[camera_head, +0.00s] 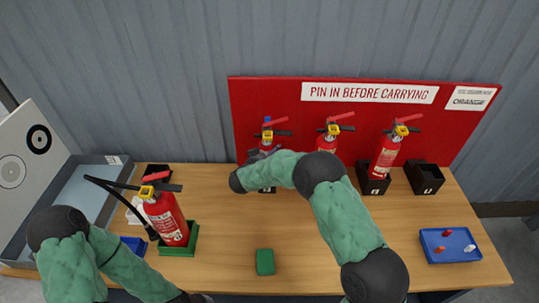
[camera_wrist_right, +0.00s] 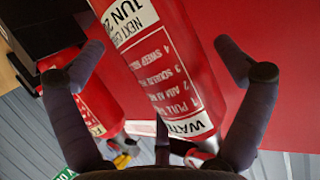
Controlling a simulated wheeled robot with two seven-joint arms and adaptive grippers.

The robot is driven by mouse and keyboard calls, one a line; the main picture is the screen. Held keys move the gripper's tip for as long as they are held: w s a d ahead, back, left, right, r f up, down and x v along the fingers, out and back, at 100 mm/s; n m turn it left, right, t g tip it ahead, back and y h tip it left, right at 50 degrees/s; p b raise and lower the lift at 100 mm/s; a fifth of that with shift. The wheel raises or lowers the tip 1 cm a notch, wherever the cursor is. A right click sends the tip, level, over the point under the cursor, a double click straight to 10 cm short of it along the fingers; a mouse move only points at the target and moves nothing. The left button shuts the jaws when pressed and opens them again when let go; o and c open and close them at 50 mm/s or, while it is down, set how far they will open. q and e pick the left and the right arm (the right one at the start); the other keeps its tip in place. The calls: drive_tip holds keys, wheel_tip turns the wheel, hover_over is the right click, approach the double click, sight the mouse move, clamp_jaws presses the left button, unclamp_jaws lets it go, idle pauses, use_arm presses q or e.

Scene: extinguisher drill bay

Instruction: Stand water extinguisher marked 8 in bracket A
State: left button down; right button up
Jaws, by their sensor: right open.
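Three red extinguishers stand along the red board in the head view: a left one (camera_head: 267,137) with a blue piece on top, a middle one (camera_head: 328,137), and a right one (camera_head: 385,155) in a black bracket (camera_head: 374,182). No number 8 or bracket letter is readable. My right gripper hides behind my arm near the left one. In the right wrist view my right gripper (camera_wrist_right: 163,75) is open, its fingers on either side of an extinguisher labelled WATER (camera_wrist_right: 165,70). Another extinguisher (camera_wrist_right: 95,105) shows beside it. My left gripper is out of view.
A larger extinguisher (camera_head: 168,217) with a black hose stands on a green tray (camera_head: 192,240) at left. An empty-looking black bracket (camera_head: 424,178) stands at right. A blue tray (camera_head: 450,246) holds small pieces. A green block (camera_head: 265,262) lies in front. A grey bin (camera_head: 85,190) is far left.

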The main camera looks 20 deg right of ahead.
drive_tip(key=v, duration=1.2)
drive_tip(key=shift+r, duration=0.2)
drive_tip(key=shift+w, duration=0.2)
